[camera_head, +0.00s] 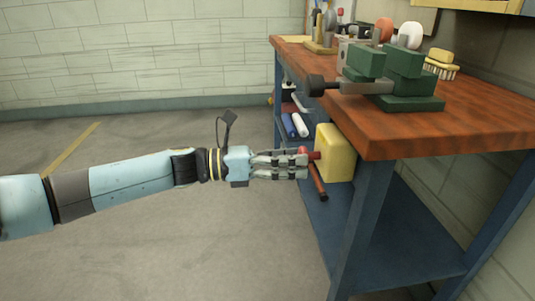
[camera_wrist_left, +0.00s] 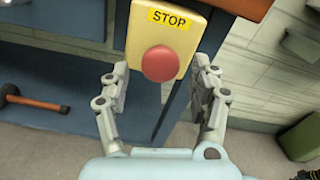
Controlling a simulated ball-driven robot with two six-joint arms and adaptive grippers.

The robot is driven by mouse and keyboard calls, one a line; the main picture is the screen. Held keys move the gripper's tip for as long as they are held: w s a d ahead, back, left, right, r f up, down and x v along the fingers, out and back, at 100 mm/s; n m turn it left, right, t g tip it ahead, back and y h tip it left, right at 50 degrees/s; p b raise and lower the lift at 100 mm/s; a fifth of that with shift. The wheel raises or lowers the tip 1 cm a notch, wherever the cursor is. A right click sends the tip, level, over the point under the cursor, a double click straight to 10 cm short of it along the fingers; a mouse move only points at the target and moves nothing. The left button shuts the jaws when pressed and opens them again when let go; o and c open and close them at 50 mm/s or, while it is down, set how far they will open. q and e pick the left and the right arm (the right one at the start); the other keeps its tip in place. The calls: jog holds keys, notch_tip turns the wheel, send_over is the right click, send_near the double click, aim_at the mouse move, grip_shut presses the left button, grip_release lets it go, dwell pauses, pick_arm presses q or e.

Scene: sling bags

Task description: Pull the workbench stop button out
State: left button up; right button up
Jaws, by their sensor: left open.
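The stop button is a red round knob (camera_wrist_left: 160,63) on a yellow box (camera_wrist_left: 196,32) labelled STOP, mounted at the end of the workbench (camera_head: 430,120). In the head view the yellow box (camera_head: 338,155) hangs just under the wooden top, and the red knob (camera_head: 313,156) points left toward my gripper. My left gripper (camera_head: 304,164) is in front of the box with its fingers pointing at it. In the left wrist view its open fingers (camera_wrist_left: 160,85) stand on either side of the knob, with gaps visible between them and it. My right gripper is not in view.
A green vise (camera_head: 390,75) sits on the bench top. A hammer (camera_wrist_left: 33,103) lies on the blue lower shelf (camera_wrist_left: 75,85). Rolled white and blue items (camera_head: 295,124) lie on a shelf. A green bin (camera_wrist_left: 302,138) stands on the floor. The floor left of the bench is clear.

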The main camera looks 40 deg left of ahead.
pick_arm(q)
jog(key=v, duration=1.1)
jog(key=shift+d, duration=0.1)
jog(key=s+f+n+y+p, duration=0.1)
jog(key=s+f+n+y, duration=0.25)
jog(key=f+n, duration=0.45)
jog(key=s+a+f+n+g+y+p, duration=0.1)
jog(key=s+f+n+y, duration=0.25)
jog(key=f+n, duration=0.45)
jog(key=s+f+n+y+p, duration=0.1)
jog(key=s+f+n+y, duration=0.3)
jog(key=f, duration=0.7)
jog(key=s+d+f+n+g, duration=0.3)
jog(key=s+f+n+g, duration=0.1)
jog(key=s+n, duration=0.3)
jog(key=s+d+f+n+g+y, duration=0.1)
jog(key=s+d+f+n+g, duration=0.2)
jog(key=s+f+n, duration=0.4)
jog(key=s+d+f+n+g, duration=0.3)
jog(key=s+f+n+g, duration=0.2)
jog(key=s, duration=1)
jog(key=shift+f+n+y, duration=0.4)
jog(key=shift+f+n, duration=0.2)
jog(key=shift+n, duration=0.6)
